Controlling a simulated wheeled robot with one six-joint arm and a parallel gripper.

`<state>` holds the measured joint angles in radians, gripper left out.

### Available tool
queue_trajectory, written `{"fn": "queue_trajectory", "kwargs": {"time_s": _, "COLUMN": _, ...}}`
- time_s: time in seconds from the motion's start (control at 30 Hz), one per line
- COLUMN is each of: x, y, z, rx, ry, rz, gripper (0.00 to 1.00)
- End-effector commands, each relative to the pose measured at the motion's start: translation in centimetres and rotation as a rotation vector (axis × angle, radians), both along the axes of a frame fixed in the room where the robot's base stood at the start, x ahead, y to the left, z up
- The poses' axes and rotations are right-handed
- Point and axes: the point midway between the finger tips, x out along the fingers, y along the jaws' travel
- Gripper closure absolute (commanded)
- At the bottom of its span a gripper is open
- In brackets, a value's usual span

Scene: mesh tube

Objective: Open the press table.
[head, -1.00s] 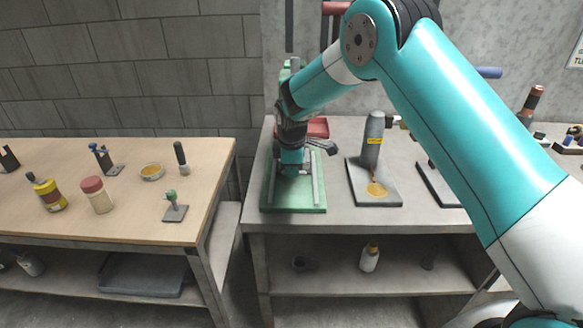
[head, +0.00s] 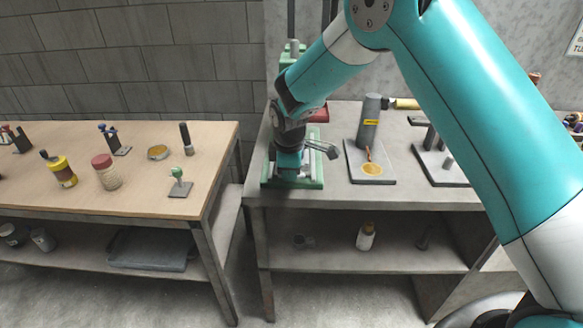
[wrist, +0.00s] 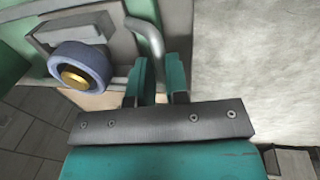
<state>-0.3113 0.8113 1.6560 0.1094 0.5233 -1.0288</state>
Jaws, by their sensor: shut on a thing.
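The press (head: 290,62) stands at the left end of the grey bench, a green machine on a green base (head: 318,172). My arm and gripper cover most of its middle, so its table is largely hidden in the head view. My gripper (head: 288,178) is low over the front part of the base. In the wrist view my gripper (wrist: 159,78) has its two teal fingers shut on a bent grey handle (wrist: 148,35), which runs down between them. A blue-grey round part with a brass centre (wrist: 75,75) sits left of the fingers.
A grey cylinder on a plate (head: 370,125) stands just right of the press, with another fixture (head: 440,165) beyond. A wooden table (head: 110,190) with several small items stands left, across a gap.

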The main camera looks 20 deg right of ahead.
Motion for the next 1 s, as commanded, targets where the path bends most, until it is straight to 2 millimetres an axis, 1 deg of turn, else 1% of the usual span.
{"fn": "queue_trajectory", "kwargs": {"time_s": 0.13, "x": -0.1, "y": 0.1, "z": 0.0, "rx": -0.006, "ry": 0.004, "rz": 0.0, "gripper": 1.0}}
{"fn": "queue_trajectory", "kwargs": {"time_s": 0.17, "x": -0.1, "y": 0.1, "z": 0.0, "rx": -0.006, "ry": 0.004, "rz": 0.001, "gripper": 0.81}}
{"fn": "queue_trajectory", "kwargs": {"time_s": 0.2, "x": -0.1, "y": 0.1, "z": 0.0, "rx": -0.006, "ry": 0.004, "rz": 0.001, "gripper": 0.71}}
{"fn": "queue_trajectory", "kwargs": {"time_s": 0.23, "x": -0.1, "y": 0.2, "z": 0.0, "rx": -0.006, "ry": 0.004, "rz": 0.001, "gripper": 0.65}}
{"fn": "queue_trajectory", "kwargs": {"time_s": 0.27, "x": -0.1, "y": 0.2, "z": 0.0, "rx": -0.007, "ry": 0.004, "rz": 0.002, "gripper": 0.62}}
{"fn": "queue_trajectory", "kwargs": {"time_s": 0.53, "x": 0.0, "y": 0.1, "z": 0.1, "rx": -0.006, "ry": 0.003, "rz": 0.0, "gripper": 0.62}}
{"fn": "queue_trajectory", "kwargs": {"time_s": 0.67, "x": -0.1, "y": 0.1, "z": 1.1, "rx": -0.005, "ry": 0.0, "rz": -0.001, "gripper": 0.62}}
{"fn": "queue_trajectory", "kwargs": {"time_s": 0.77, "x": -0.4, "y": 0.2, "z": 2.8, "rx": -0.004, "ry": -0.002, "rz": -0.002, "gripper": 0.62}}
{"fn": "queue_trajectory", "kwargs": {"time_s": 1.0, "x": -1.5, "y": 0.5, "z": 8.9, "rx": -0.003, "ry": -0.003, "rz": -0.001, "gripper": 0.62}}
